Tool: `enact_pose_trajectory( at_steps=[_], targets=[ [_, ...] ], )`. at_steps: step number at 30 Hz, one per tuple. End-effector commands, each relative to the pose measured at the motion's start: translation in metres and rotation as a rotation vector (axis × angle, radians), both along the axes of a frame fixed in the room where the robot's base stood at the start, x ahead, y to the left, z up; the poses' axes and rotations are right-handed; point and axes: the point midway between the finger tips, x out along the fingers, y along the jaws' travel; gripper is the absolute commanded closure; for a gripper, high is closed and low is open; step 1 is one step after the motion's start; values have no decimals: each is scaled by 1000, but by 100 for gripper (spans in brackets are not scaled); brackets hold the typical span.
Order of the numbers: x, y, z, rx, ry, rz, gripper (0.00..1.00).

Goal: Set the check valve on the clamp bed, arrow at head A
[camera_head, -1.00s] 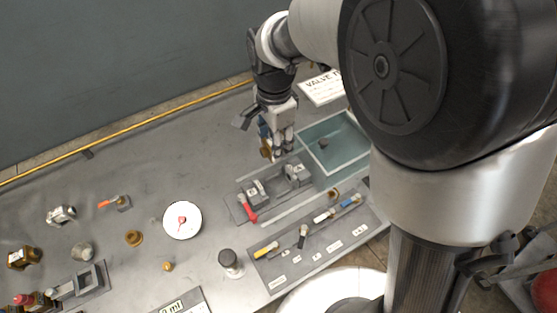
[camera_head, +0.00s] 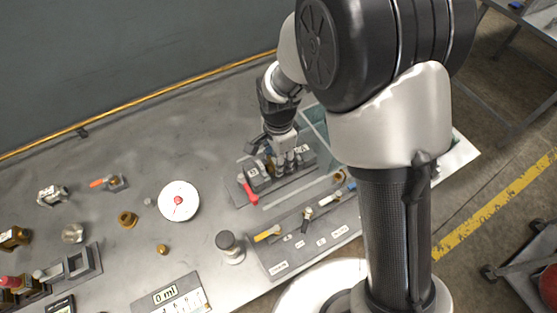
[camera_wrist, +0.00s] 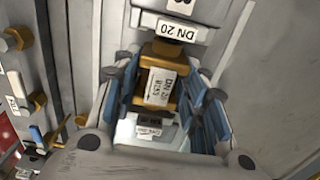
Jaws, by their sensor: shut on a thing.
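The brass check valve (camera_wrist: 158,80) is in the wrist view, with a white label reading DN 20. My gripper (camera_wrist: 165,95) has its blue-padded fingers on both sides of the valve and is shut on it. In the head view my gripper (camera_head: 283,158) is down at the grey clamp bed (camera_head: 285,190), between its two end blocks. A block labelled DN 20 (camera_wrist: 178,30) lies just beyond the valve. A red handle (camera_head: 247,190) sits at the bed's left end. I cannot tell the arrow's direction, or whether the valve touches the bed.
A tool board (camera_head: 290,263) with several small tools lies in front. Bare table lies behind the dial.

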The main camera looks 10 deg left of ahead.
Motion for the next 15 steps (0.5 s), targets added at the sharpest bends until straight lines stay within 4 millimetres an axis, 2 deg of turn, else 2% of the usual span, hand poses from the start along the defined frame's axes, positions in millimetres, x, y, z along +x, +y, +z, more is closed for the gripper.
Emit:
enact_pose_trajectory(
  at_steps=[12,13,15],
  targets=[
    [1,0,-7,2,-2,0,98],
    [0,0,-7,1,-2,0,58],
    [0,0,-7,1,-2,0,54]
  ],
)
